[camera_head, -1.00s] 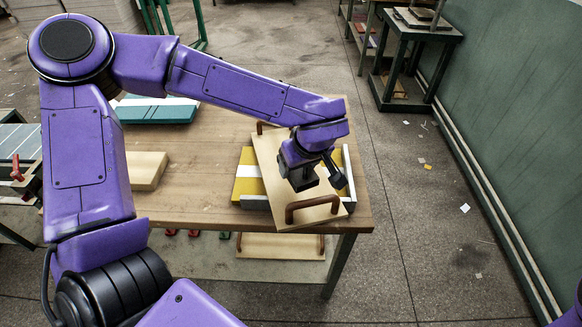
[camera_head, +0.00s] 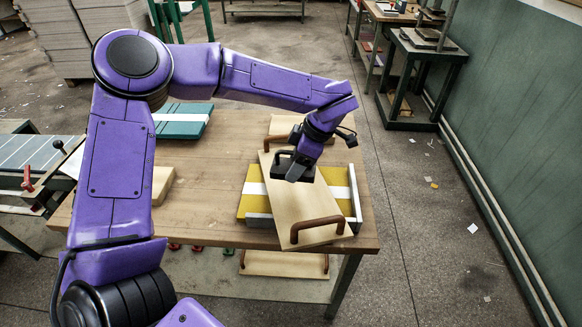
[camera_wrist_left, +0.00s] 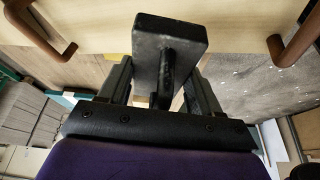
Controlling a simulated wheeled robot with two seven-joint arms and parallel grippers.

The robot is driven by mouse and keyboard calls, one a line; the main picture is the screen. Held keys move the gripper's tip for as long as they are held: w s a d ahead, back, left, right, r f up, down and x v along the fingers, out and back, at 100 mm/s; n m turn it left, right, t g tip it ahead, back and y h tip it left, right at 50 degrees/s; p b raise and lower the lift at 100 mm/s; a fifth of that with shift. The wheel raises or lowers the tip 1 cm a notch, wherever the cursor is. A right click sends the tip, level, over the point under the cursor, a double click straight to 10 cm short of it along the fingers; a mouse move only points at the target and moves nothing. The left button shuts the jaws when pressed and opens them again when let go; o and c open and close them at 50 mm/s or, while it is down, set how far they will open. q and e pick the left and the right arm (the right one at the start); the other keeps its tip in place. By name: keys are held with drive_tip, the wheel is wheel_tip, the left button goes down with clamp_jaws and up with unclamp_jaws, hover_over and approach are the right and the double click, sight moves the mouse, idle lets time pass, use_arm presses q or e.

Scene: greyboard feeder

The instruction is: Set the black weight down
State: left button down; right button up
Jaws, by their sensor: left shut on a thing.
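My left gripper (camera_head: 299,168) is shut on the handle of the black weight (camera_head: 285,171), a dark block. In the left wrist view the handle of the weight (camera_wrist_left: 165,38) stands between the two fingers. The weight is over the far part of a pale wooden board (camera_head: 312,204) with brown handles. I cannot tell whether it touches the board. The board lies askew on a yellow stack with a white band (camera_head: 253,205). My right gripper is not in view.
Metal strips (camera_head: 357,200) edge the stack. A teal stack (camera_head: 183,121) and a pale block (camera_head: 162,185) are on the table (camera_head: 205,205). Another pale board (camera_head: 285,125) lies behind. The table is bare left of the yellow stack. A shelf below holds one more handled board (camera_head: 285,263).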

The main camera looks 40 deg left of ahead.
use_arm(q)
hover_over(299, 185)
wheel_tip(299, 185, down, 5)
drive_tip(key=shift+a+r+p, duration=0.1)
drive_tip(key=shift+p, duration=0.25)
wheel_tip(299, 185, down, 3)
drive_tip(key=shift+w+f, duration=0.1)
drive_tip(key=shift+f, duration=0.05)
drive_tip(key=shift+c, duration=1)
unclamp_jaws()
drive_tip(key=shift+f, duration=0.15)
drive_tip(key=v, duration=1.2)
drive_tip(key=shift+b, duration=0.45)
